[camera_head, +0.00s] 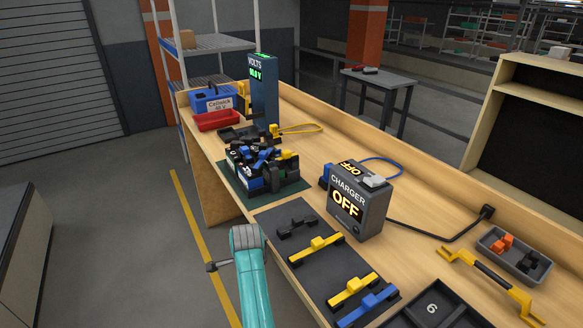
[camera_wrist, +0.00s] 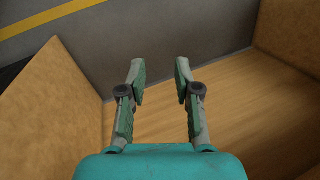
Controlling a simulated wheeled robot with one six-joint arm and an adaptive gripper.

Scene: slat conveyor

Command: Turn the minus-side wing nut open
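A battery assembly (camera_head: 258,166), a cluster of black, blue and white parts, sits on a dark green mat (camera_head: 293,189) on the workbench. I cannot make out the minus-side wing nut in that cluster; the parts are too small and crowded. My gripper (camera_wrist: 160,69) is open and empty in the wrist view, its two fingers apart. Below it are wooden panels and grey floor, with no battery in that view. In the head view my teal arm is at the bottom, in front of the bench, apart from the battery; the fingers are not clear there.
A charger (camera_head: 357,203) reading OFF stands right of the battery. A voltage display (camera_head: 262,92) stands behind it, near a red tray (camera_head: 217,121) and a blue box (camera_head: 213,98). A dark mat (camera_head: 312,265) holds yellow and blue tools. A grey bin (camera_head: 515,256) is at right.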

